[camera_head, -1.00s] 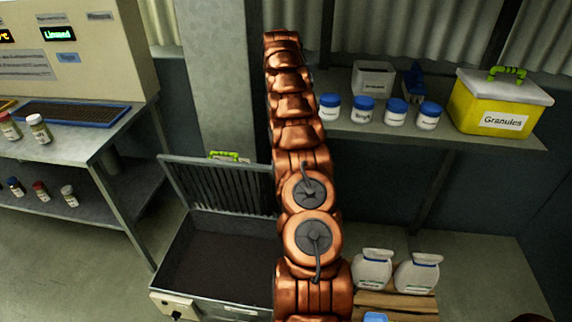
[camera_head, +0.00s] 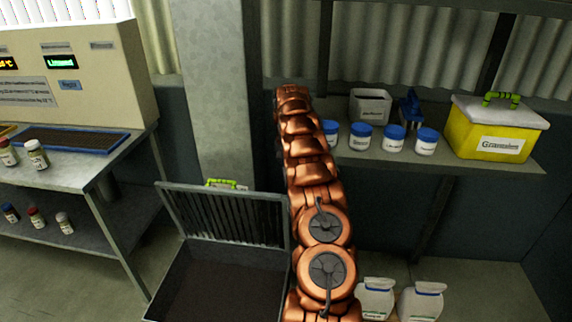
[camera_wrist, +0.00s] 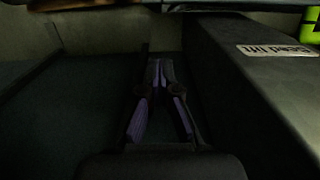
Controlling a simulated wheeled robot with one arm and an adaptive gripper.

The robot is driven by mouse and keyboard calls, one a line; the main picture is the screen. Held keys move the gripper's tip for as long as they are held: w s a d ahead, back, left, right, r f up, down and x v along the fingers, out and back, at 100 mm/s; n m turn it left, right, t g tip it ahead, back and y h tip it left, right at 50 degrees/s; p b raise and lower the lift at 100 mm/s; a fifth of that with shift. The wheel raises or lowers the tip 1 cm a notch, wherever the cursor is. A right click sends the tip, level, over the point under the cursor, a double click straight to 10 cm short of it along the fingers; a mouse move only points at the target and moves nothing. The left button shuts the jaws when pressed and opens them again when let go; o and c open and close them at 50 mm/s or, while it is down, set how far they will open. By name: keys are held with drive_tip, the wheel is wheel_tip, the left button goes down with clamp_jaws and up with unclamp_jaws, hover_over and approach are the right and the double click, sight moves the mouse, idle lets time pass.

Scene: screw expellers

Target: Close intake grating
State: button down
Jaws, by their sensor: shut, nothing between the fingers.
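The intake grating (camera_head: 225,217) is a dark barred lid. It stands raised, hinged up at the back of a grey intake box (camera_head: 172,277) with a dark inside. In the head view my arm covers the area at the grating's right edge, and my gripper is hidden. In the wrist view my gripper (camera_wrist: 160,66) is shut, with its two fingers close together at the tips and nothing between them. The grating cannot be made out clearly in the wrist view, so I cannot tell whether the gripper touches it.
A dark box (camera_wrist: 240,85) with a label stands close on the gripper's right. A green handle (camera_head: 225,184) shows behind the grating. Left is a metal table (camera_head: 75,168) with jars. Right is a shelf (camera_head: 440,158) with blue-lidded jars and a yellow Granules box (camera_head: 497,128).

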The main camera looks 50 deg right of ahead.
drive_tip(key=s+a+f, duration=0.2)
drive_tip(key=a+f, duration=0.1)
drive_tip(key=f, duration=0.2)
drive_tip(key=shift+a+f+p, duration=0.15)
drive_tip(key=shift+a+p, duration=0.15)
drive_tip(key=shift+p, duration=0.1)
idle(0.5)
drive_tip(key=shift+s+a, duration=0.1)
drive_tip(key=shift+s, duration=0.05)
